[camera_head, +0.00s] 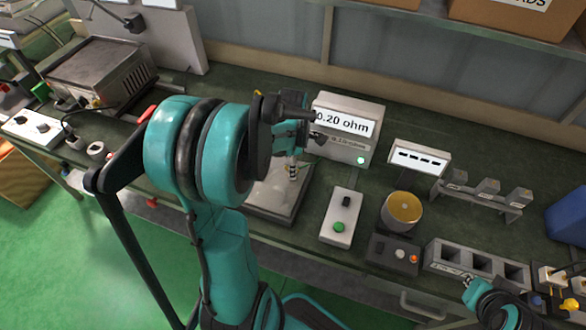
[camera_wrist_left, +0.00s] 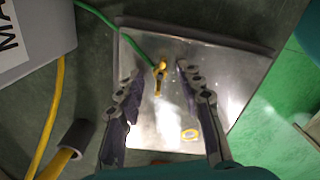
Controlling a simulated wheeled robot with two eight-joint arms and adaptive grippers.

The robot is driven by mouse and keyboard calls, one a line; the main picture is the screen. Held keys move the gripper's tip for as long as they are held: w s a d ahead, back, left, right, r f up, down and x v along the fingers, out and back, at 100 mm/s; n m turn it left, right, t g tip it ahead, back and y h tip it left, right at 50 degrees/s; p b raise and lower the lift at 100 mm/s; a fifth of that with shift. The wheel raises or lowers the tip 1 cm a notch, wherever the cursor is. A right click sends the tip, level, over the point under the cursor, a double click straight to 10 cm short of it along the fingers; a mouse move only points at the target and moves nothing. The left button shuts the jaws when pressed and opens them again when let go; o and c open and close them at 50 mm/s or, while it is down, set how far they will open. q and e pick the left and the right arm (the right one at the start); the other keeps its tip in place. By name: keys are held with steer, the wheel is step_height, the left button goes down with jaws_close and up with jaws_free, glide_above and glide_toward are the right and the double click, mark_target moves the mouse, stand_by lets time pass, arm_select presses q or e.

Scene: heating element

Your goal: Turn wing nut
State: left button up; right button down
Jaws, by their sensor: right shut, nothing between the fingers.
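A brass-coloured wing nut (camera_wrist_left: 160,74) shows in the left wrist view on a shiny metal plate (camera_wrist_left: 225,65), at the end of a green wire (camera_wrist_left: 100,18). My left gripper (camera_wrist_left: 160,68) is open, with one finger on each side of the wing nut and a gap visible on both sides. In the head view my left gripper (camera_head: 293,172) points down over the plate (camera_head: 268,207), and the wing nut cannot be made out there. My right gripper (camera_head: 467,283) is shut and empty at the lower right, beside a grey slotted block.
A meter reading 0.20 ohm (camera_head: 345,128) stands just behind the plate. A switch box (camera_head: 341,218) and a round gold-topped pot (camera_head: 402,209) are to the right.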

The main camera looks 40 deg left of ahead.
arm_select(q)
steer(key=shift+f, duration=0.2)
jaws_close()
